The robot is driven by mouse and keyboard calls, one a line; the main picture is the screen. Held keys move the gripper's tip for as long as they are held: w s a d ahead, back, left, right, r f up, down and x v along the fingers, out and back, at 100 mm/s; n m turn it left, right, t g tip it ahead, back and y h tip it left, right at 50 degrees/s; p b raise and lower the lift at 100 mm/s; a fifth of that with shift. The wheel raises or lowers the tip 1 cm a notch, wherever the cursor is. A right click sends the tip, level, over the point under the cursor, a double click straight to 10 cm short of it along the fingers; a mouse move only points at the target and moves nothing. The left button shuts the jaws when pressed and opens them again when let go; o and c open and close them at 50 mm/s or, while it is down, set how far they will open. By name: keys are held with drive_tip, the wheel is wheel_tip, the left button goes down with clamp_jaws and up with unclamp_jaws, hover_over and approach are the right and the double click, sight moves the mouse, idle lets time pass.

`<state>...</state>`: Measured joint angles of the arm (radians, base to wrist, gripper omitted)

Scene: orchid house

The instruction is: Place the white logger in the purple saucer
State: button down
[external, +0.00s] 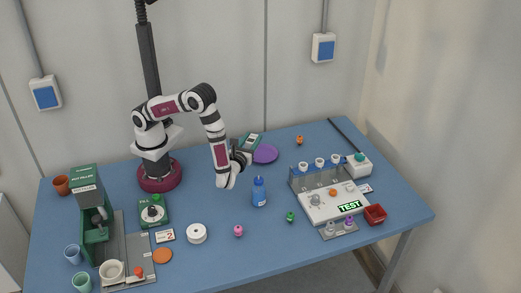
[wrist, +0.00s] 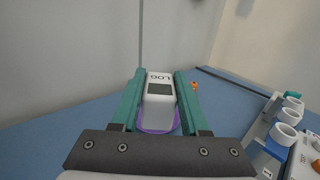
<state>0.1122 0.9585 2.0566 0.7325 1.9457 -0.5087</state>
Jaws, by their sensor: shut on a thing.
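The white logger (wrist: 158,88), marked LOG with a dark screen, sits between the two teal fingers of my gripper (wrist: 160,76), which is shut on it. In the external view my gripper (external: 249,144) is low over the back middle of the table. The purple saucer (external: 267,154) lies flat on the blue table just right of and partly behind my gripper. In the wrist view the saucer's rim (wrist: 158,131) shows beneath and around the near end of the logger. I cannot tell whether the logger touches the saucer.
An orange small item (external: 299,140) stands behind and right of the saucer. A blue bottle (external: 259,192) stands in front of my gripper. A rack with white cups (external: 320,164) and a test station (external: 332,203) are at right. A green pot filler (external: 90,215) is at left.

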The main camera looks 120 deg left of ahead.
drive_tip(key=w+m+t, duration=0.1)
drive_tip(key=w+t, duration=0.1)
hover_over(263, 155)
drive_tip(key=f, duration=0.7)
drive_tip(key=shift+d, duration=0.2)
wheel_tip(263, 155, down, 3)
drive_tip(key=shift+a+f, duration=0.1)
drive_tip(key=shift+f, duration=0.45)
drive_tip(key=shift+f, duration=0.15)
drive_tip(key=shift+c, duration=2.1)
unclamp_jaws()
